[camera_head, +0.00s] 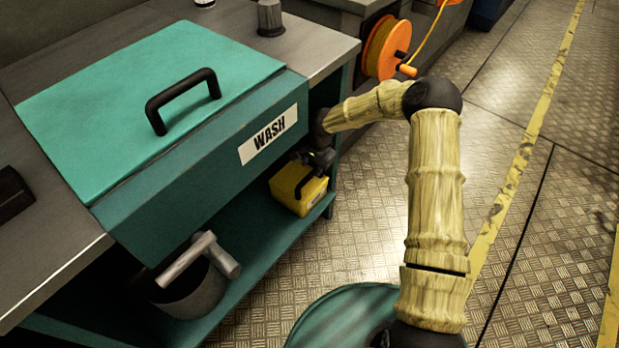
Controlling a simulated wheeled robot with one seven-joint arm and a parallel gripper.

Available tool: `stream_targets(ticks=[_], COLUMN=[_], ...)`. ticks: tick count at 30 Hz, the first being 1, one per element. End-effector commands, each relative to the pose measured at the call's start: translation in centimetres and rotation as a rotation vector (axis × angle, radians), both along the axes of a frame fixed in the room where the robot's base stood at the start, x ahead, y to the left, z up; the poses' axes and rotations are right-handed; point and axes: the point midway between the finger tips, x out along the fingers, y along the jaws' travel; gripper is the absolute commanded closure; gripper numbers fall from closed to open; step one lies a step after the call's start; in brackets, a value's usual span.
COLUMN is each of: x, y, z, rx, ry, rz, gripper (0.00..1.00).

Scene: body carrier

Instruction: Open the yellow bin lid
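The yellow bin (312,196) is a small box on the lower shelf of the teal bench, near its right end. Its lid (286,184) is yellow and looks closed, with a black handle (302,184) on it. My gripper (316,160) is dark and sits right at the top back of the bin, beside the handle. I cannot tell whether it touches the lid or handle. Its fingers are small and dark against the shelf, so their opening is unclear. The back of the bin is partly hidden by my gripper.
The teal wash unit (215,155) with its large lid (120,90) and black handle (185,98) overhangs the shelf (255,265). A grey bucket (190,290) stands at the shelf's left. An orange reel (386,48) is behind. Open metal floor (350,220) lies right.

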Motion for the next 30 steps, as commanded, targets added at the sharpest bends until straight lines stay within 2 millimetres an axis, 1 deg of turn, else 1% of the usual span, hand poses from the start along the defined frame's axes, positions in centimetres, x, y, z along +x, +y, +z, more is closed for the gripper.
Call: stream_targets(ticks=[1,3,6,9,13,20,21,27,30], x=[0.1,0.2,0.4,0.6,0.7,0.7,0.7,0.7,0.7], y=[0.2,0.4,0.6,0.8,0.9,0.9,0.9,0.9,0.9], z=[-1.4,-2.6,-4.1,-5.2,-5.7,-5.7,-5.7,-5.7,-5.7], rx=[-0.002,0.0,-0.002,-0.001,-0.001,-0.001,-0.001,0.0,0.0], ry=[0.001,0.0,0.0,0.0,-0.001,-0.001,-0.001,0.0,0.0], rz=[0.0,0.001,0.001,0.001,0.0,0.0,0.0,0.0,0.0], gripper=[0.6,0.6,0.6,0.6,0.6,0.6,0.62,1.0,1.0])
